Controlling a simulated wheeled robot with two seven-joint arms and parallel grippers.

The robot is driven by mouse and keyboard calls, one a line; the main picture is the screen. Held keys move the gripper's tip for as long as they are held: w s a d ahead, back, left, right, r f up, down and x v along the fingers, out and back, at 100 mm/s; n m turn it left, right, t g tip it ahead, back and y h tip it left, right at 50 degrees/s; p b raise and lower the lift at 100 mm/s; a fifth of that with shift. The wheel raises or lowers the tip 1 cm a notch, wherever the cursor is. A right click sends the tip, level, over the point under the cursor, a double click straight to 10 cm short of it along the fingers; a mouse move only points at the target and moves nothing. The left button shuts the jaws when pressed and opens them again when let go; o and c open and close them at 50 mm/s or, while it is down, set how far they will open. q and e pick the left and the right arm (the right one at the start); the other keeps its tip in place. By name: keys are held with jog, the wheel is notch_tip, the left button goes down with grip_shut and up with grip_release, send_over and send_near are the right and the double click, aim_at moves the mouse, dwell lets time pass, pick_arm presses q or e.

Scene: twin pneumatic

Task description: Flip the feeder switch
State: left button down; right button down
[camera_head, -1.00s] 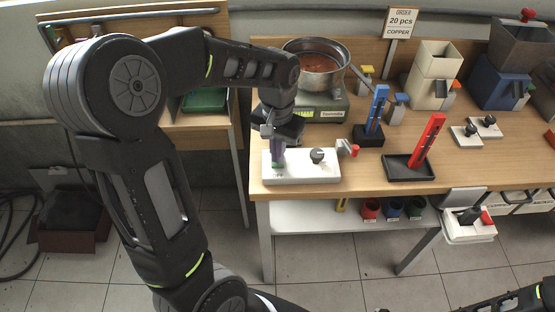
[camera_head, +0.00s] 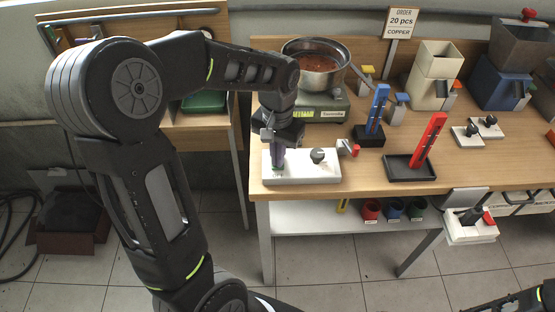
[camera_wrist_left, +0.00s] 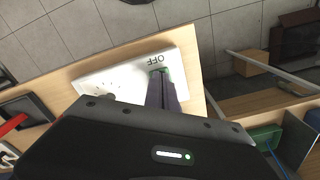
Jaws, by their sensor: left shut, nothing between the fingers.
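The white feeder control box (camera_head: 322,172) lies on the wooden bench near its front left corner, with a dark round knob (camera_head: 317,156) on its top. My left gripper (camera_head: 277,168) points down at the left end of the box, its fingers shut and empty. In the left wrist view the fingertips (camera_wrist_left: 162,75) are over a green part, seemingly the switch, beside the "OFF" lettering on the box (camera_wrist_left: 128,78). The fingers hide most of the switch, so its position cannot be told. My right gripper is not clearly in view.
A metal bowl (camera_head: 314,77) of copper-coloured pieces stands on the feeder base behind the box. A blue rack (camera_head: 377,112) and a red rack (camera_head: 428,142) stand farther right.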

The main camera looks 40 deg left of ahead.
pick_arm(q)
jog(key=shift+r+p, duration=2.8)
jog(key=shift+r, duration=0.65)
